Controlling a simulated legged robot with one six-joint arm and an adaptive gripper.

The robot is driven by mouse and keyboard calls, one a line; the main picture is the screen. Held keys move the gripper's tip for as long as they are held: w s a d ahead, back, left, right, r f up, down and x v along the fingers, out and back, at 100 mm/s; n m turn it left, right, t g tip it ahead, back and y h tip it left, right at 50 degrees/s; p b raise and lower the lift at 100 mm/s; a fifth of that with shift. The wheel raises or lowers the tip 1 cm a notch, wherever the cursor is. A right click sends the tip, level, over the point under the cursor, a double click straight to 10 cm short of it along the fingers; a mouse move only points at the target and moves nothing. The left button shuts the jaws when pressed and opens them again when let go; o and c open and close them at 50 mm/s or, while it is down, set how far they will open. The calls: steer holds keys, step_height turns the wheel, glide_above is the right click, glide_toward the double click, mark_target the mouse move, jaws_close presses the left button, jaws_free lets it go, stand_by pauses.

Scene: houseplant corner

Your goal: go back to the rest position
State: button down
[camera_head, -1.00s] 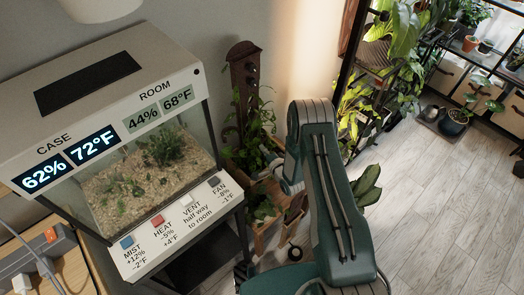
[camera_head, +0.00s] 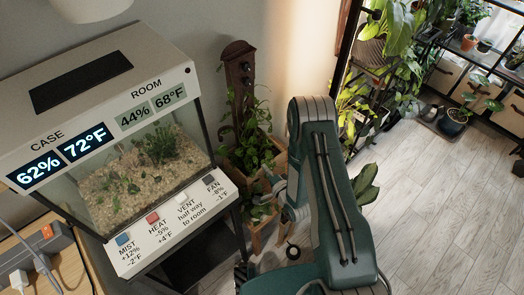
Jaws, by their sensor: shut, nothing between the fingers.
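My teal arm (camera_head: 335,190) rises at the centre right and bends over at its top. My gripper (camera_head: 273,181) shows as a small grey shape at the arm's left side, partly hidden behind the arm. It is shut and holds nothing. It is in front of the wooden planter, to the right of the glass case (camera_head: 140,170), and apart from the case's buttons.
The case's panel has a blue MIST button (camera_head: 123,238), a red HEAT button (camera_head: 152,218), and VENT and FAN buttons. Displays read 62%, 72°F, 44%, 68°F. Pale floor (camera_head: 440,210) is clear at right.

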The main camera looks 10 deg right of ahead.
steer(key=w+d+r+n+g+h, duration=0.2)
steer(key=w+r+n+h, duration=0.3)
steer(key=r, duration=0.8)
steer(key=s+d+r+n+g, duration=0.2)
steer(key=d+r, duration=0.1)
steer(key=r, duration=1.1)
steer(key=s+r+n+g, duration=0.1)
steer(key=s+r, duration=0.3)
steer(key=s, duration=0.5)
steer(key=s+r+n+g+h, duration=0.1)
steer(key=s+r, duration=0.4)
steer(key=s, duration=0.5)
steer(key=s+d+r+n+g, duration=0.1)
steer(key=s+r+n+g, duration=0.2)
steer(key=s, duration=0.6)
steer(key=shift+v, duration=1.15)
